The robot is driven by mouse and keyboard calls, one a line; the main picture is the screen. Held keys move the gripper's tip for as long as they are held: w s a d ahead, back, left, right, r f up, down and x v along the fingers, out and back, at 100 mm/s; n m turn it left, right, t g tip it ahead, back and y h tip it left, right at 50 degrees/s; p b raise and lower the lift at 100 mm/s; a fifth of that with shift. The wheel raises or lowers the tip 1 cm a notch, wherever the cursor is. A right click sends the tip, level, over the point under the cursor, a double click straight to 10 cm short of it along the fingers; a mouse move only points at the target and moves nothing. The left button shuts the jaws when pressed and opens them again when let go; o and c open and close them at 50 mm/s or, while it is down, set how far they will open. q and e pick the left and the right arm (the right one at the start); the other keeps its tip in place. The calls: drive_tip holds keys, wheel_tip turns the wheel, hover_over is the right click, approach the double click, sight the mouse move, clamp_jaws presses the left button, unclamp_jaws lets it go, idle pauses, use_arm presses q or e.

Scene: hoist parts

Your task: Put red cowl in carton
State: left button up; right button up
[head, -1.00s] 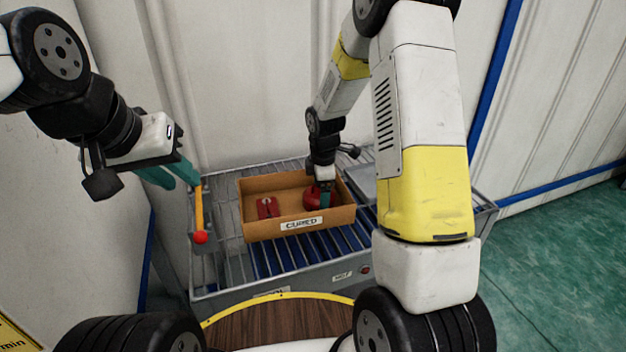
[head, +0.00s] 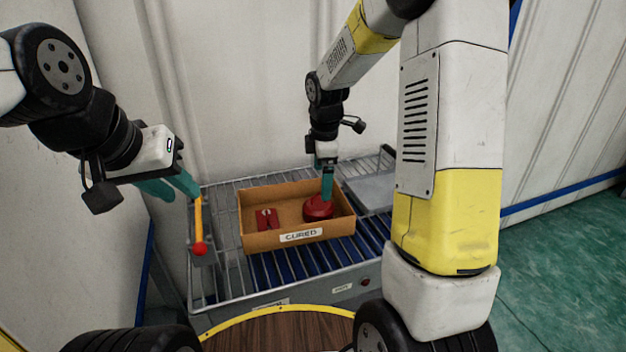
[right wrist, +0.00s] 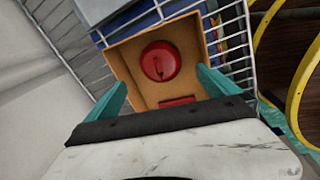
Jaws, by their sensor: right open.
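The red cowl (head: 318,208), a round domed part, sits inside the carton (head: 262,240) at its right side. The carton is an open brown box labelled CURED. In the right wrist view the cowl (right wrist: 161,61) lies on the carton floor between and beyond my fingers. My right gripper (head: 327,186) is above the cowl, open and empty; its teal fingers (right wrist: 162,85) are apart and clear of the cowl.
A smaller red part (head: 266,219) lies in the left of the carton. The carton stands on a roller conveyor (head: 270,283) with wire mesh behind. A yellow lever with a red knob (head: 200,249) stands left of it. A grey tray (head: 374,190) is at right.

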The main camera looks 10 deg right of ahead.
drive_tip(key=s+d+r+m+t+y, duration=0.1)
drive_tip(key=s+r+m+t, duration=0.1)
drive_tip(key=s+r+m, duration=0.9)
drive_tip(key=s+r+m+t, duration=0.1)
drive_tip(key=s+r+m, duration=0.1)
drive_tip(key=s, duration=0.4)
drive_tip(key=s+r+m+t+y, duration=0.1)
drive_tip(key=s+r+m, duration=0.1)
drive_tip(key=s+m, duration=0.2)
drive_tip(key=s, duration=0.3)
drive_tip(key=shift+r, duration=0.25)
drive_tip(key=shift+a, duration=0.1)
